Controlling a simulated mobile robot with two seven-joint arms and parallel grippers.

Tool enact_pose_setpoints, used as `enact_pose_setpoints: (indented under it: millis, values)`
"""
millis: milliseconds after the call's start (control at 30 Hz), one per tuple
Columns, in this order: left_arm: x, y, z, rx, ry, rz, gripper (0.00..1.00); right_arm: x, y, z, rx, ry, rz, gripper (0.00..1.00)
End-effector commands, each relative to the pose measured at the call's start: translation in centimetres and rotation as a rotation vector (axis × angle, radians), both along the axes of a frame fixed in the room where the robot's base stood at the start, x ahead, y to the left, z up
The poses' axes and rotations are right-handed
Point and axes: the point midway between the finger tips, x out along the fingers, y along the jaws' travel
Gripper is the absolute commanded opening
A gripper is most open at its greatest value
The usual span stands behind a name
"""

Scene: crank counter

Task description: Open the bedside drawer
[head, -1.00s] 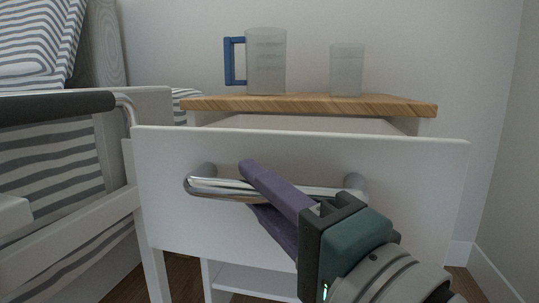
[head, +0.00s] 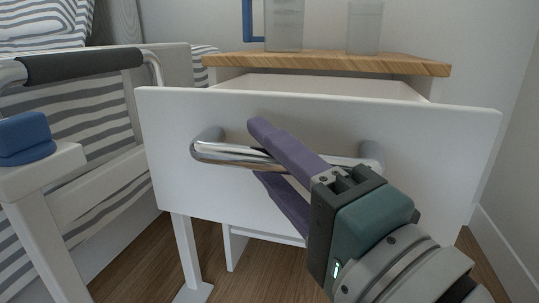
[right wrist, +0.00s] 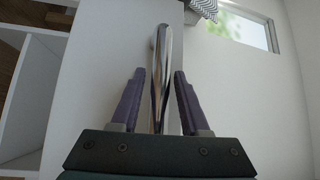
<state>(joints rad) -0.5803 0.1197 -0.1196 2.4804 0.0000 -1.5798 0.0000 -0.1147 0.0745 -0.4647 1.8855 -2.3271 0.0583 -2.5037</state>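The white bedside drawer (head: 320,125) is pulled well out from the cabinet, with its inside showing behind the front. A chrome bar handle (head: 230,152) runs across the drawer front on two grey mounts. In the right wrist view the handle (right wrist: 162,60) runs between the two fingers (right wrist: 160,85). My left gripper is in neither view.
The wooden cabinet top (head: 330,62) carries a frosted jug (head: 284,25) with a blue handle and a frosted cup (head: 364,27). A bed with a white frame and a padded rail (head: 85,66) stands close on the left. A wall is close on the right.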

Motion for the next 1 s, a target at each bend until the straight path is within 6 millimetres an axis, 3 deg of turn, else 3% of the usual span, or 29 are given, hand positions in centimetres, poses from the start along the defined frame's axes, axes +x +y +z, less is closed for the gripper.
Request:
enact_pose_setpoints:
  millis: [100,433,800,1000]
  values:
    - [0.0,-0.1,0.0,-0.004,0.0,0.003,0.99,0.0,0.0,0.0,0.0,0.0,0.0,0.57]
    - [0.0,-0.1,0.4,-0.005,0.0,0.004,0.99,-0.6,-0.4,-0.1,-0.004,0.001,0.0,0.57]
    - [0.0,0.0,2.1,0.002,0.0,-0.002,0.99,-6.3,-3.6,-0.9,-0.006,0.003,0.003,0.57]
    - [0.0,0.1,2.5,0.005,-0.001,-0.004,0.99,-8.3,-4.7,-1.3,-0.003,0.002,0.001,0.57]
